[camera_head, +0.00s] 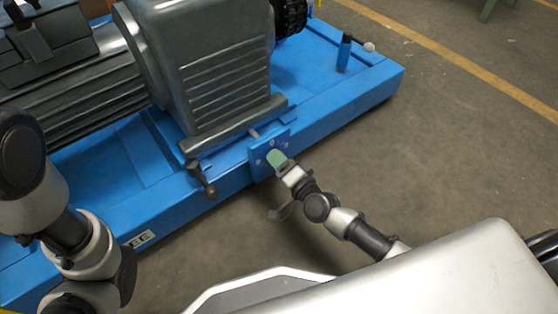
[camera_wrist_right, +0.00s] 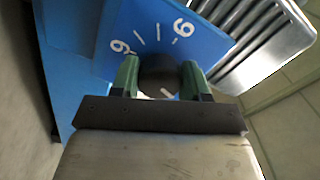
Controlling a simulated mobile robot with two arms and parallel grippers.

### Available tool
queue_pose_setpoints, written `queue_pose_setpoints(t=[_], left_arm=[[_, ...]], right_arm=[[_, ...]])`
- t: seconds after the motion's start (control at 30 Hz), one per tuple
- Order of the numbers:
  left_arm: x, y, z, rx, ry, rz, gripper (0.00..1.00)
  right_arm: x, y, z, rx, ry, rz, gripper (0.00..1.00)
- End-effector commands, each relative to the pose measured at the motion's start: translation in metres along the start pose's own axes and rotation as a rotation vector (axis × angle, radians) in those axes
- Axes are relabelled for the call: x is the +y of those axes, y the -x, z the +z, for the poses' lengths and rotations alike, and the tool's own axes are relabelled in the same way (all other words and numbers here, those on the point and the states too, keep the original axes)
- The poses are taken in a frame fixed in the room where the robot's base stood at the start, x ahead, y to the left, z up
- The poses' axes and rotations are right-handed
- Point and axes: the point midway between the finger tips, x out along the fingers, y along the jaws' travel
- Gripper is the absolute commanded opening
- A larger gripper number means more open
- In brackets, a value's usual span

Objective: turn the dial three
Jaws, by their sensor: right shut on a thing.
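The dial (camera_wrist_right: 160,76) is a dark round knob on a blue plate (camera_wrist_right: 98,25) with white marks. The plate shows two white numerals, each looking like a 6 or a 9, with short strokes between them. My right gripper (camera_head: 277,159) has its green fingers on either side of the knob and is shut on it. In the head view the plate (camera_head: 258,169) sits on the front side of the blue base, and the fingers hide the knob there. My left arm comes in at the left; its gripper is out of view.
A dark crank handle (camera_head: 202,180) hangs just left of the plate. A grey ribbed gearbox (camera_head: 228,85) stands on the blue base (camera_head: 345,92) above it. The floor at right is clear.

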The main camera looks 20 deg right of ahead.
Motion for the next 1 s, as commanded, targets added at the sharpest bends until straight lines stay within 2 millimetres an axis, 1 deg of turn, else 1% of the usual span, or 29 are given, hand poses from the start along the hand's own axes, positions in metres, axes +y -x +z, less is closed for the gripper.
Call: queue_pose_setpoints(t=[0.13,0.3,0.77,0.8,0.93,0.97,1.0], left_arm=[[0.0001,0.0008,-0.0001,0.0,0.0,0.0,0.0],[0.0002,0.001,-0.0002,0.0,0.0,0.0,0.0],[0.0002,0.0011,-0.0002,-0.001,0.0,0.0,0.0],[0.0002,0.0011,-0.0002,-0.001,0.0,0.0,0.0],[0.0002,0.0011,-0.0002,-0.001,0.0,0.0,0.0],[0.0002,0.0011,-0.0003,-0.001,0.0,0.0,0.0],[0.0002,0.0011,-0.0003,-0.001,0.0,0.0,0.0]], right_arm=[[0.001,0.0006,0.0003,-0.001,-0.069,0.002,0.21],[0.001,0.0007,0.0003,-0.001,-0.115,0.003,0.21],[0.001,0.0008,0.0004,-0.001,-0.131,0.003,0.21],[0.001,0.0008,0.0004,-0.001,-0.131,0.003,0.48],[0.0007,0.0006,0.0004,-0.001,-0.131,0.003,0.68],[0.0006,0.0005,0.0003,-0.001,-0.13,0.002,0.71],[0.0005,0.0005,0.0003,-0.001,-0.13,0.002,0.71]])
